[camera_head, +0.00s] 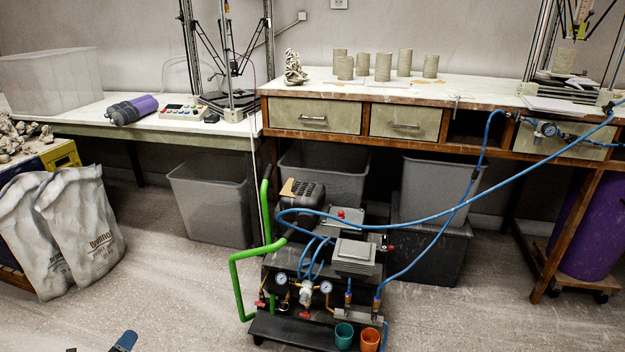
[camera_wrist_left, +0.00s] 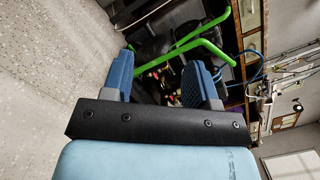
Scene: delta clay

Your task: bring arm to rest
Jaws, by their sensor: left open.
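My left gripper (camera_head: 98,346) shows only at the bottom edge of the head view, left of centre, with a blue fingertip over the speckled floor. The rest of that arm is out of the frame. In the left wrist view the left gripper (camera_wrist_left: 162,62) has its two blue fingers spread apart, with nothing held between them. The compressor cart with green handles (camera_wrist_left: 198,45) shows beyond the fingers, apart from them. My right gripper is in neither view.
The compressor cart (camera_head: 353,258) stands on the floor ahead, with a teal cup (camera_head: 344,336) and an orange cup (camera_head: 370,340) at its front. White sacks (camera_head: 85,225) stand at left. Blue hoses (camera_head: 450,212) run to the workbench (camera_head: 440,93). Floor between sacks and cart is clear.

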